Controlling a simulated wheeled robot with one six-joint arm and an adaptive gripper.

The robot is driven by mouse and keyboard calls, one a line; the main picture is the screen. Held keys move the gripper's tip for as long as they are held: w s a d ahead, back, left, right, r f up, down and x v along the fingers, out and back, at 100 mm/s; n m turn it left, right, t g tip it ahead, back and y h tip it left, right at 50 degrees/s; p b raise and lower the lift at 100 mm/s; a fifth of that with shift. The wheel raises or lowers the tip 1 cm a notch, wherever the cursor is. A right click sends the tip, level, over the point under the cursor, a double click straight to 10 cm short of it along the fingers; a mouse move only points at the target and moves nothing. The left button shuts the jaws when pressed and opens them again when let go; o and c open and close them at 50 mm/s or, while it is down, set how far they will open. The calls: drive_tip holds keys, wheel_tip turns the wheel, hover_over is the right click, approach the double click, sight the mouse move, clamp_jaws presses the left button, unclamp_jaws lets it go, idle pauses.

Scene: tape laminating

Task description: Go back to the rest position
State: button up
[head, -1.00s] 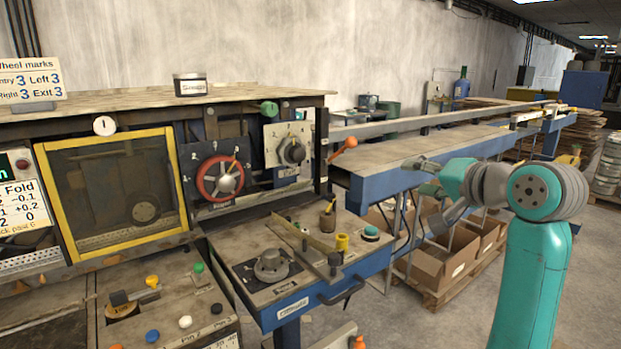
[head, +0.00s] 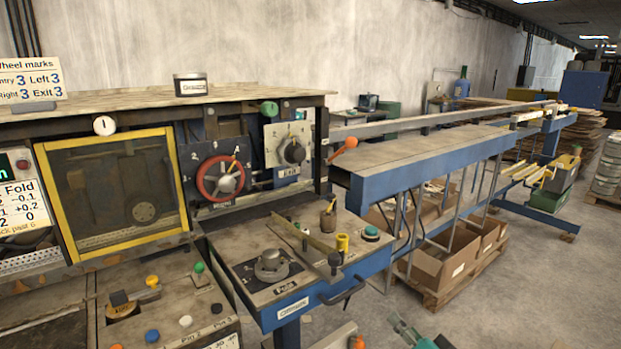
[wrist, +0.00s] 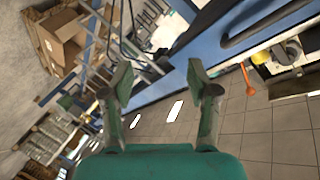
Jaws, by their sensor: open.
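My gripper (wrist: 159,80) shows in the wrist view with its two fingers spread wide apart and nothing between them. Behind the fingers are a blue frame beam and the floor.
The machine's control panel (head: 270,270) with knobs and a handle stands at centre. A long blue-framed table (head: 430,155) runs back to the right. Cardboard boxes (head: 437,270) sit on a pallet below it.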

drive_tip(key=s+f+n+h, duration=0.1)
drive_tip(key=s+f+h, duration=0.1)
drive_tip(key=s+f, duration=0.8)
drive_tip(key=s+f+n+h, duration=0.1)
drive_tip(key=s+f, duration=0.5)
drive_tip(key=s, duration=0.9)
drive_tip(key=s+a+r+n, duration=0.1)
drive_tip(key=s+r+n, duration=0.1)
drive_tip(key=s, duration=0.9)
drive_tip(key=s+r+n, duration=0.2)
drive_tip(key=s+n, duration=0.1)
drive_tip(key=s, duration=0.9)
drive_tip(key=shift+s+a+r, duration=0.25)
drive_tip(key=shift+a+r, duration=0.1)
drive_tip(key=shift+r, duration=0.05)
